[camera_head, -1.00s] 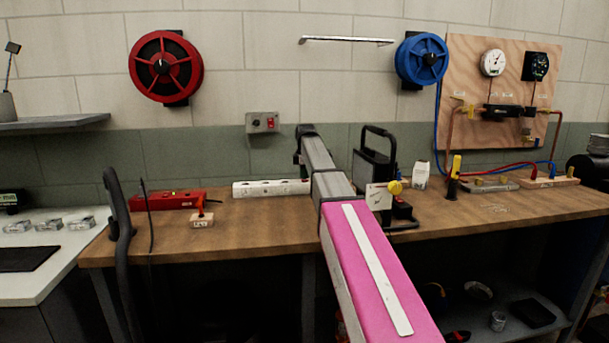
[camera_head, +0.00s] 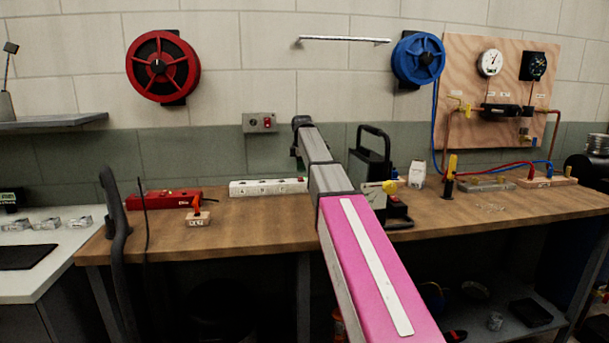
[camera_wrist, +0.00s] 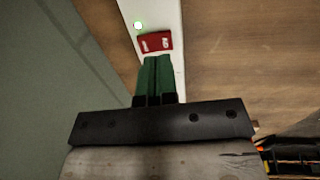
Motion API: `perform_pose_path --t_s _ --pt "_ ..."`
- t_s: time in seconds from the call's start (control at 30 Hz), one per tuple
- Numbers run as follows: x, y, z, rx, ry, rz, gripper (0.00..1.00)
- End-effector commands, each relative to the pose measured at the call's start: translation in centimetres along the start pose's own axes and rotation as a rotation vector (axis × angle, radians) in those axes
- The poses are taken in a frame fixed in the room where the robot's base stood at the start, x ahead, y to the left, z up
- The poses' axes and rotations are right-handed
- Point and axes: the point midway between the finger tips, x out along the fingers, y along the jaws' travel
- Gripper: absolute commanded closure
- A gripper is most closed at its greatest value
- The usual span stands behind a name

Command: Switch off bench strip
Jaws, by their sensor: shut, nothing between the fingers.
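The white bench strip (camera_head: 255,188) lies along the back of the wooden bench, partly hidden by my arm at its right end. In the head view the fingers are hidden behind my arm.
A red tool case (camera_head: 165,199) and a small block with a red-handled part (camera_head: 197,218) are left of the strip. A black framed device (camera_head: 372,158) stands right of my arm. A grey box with a red button (camera_head: 259,122) is on the wall above.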

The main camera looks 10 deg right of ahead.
Motion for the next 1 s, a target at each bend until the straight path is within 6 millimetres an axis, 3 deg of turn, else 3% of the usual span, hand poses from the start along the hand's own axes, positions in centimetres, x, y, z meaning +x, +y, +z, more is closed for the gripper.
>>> perform_pose_path --t_s 0.3,0.5,1.0 --pt "-6.8 0.2 -0.2 0.001 0.0 0.002 1.0" --pt "-9.5 0.1 -0.1 0.001 0.0 0.001 1.0" --pt "-10.5 0.1 -0.1 0.001 0.0 0.0 1.0"
